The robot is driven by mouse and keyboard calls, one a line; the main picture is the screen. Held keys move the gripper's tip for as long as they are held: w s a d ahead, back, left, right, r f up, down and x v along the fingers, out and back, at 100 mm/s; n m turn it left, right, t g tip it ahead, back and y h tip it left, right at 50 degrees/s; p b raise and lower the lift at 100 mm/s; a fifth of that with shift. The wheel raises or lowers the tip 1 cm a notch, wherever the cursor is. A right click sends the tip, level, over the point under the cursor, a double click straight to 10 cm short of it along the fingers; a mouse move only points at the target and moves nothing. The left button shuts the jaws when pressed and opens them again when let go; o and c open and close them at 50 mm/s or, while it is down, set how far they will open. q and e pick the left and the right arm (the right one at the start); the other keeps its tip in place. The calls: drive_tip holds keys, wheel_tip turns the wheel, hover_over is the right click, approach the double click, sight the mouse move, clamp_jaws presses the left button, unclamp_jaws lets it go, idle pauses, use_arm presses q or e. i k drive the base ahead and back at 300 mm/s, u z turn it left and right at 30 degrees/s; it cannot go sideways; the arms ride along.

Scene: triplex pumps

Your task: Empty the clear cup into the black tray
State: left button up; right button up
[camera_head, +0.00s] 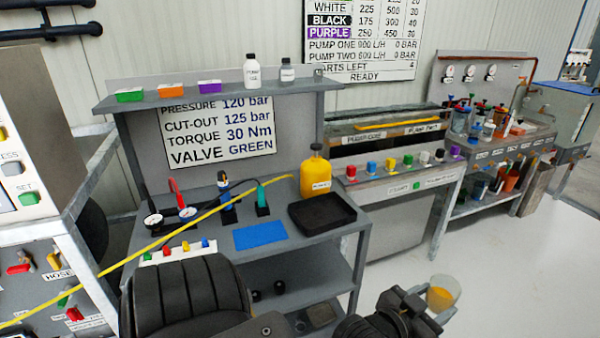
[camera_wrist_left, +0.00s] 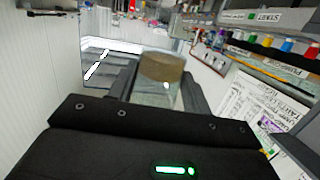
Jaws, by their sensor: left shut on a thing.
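The clear cup (camera_head: 452,284) is at the lower right of the head view with orange-yellow contents in its lower part. My left gripper (camera_head: 434,305) is shut on it and holds it in front of the benches. In the left wrist view the cup (camera_wrist_left: 158,92) is between the two fingers (camera_wrist_left: 160,95), its contents looking brown. The black tray (camera_head: 322,211) lies on the grey bench at its right end. It appears empty and is well to the left of the cup and farther back. My right gripper does not show.
A yellow bottle (camera_head: 315,172) stands just behind the tray, and a blue mat (camera_head: 260,236) lies to its left. A yellow hose (camera_head: 150,247) crosses the bench. A shelf (camera_head: 215,97) overhangs the back. Open floor (camera_head: 500,275) lies at the right.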

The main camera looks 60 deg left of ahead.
sight(316, 215)
drive_tip(key=u, duration=0.85)
drive_tip(key=i, duration=0.9)
drive_tip(key=u, duration=0.8)
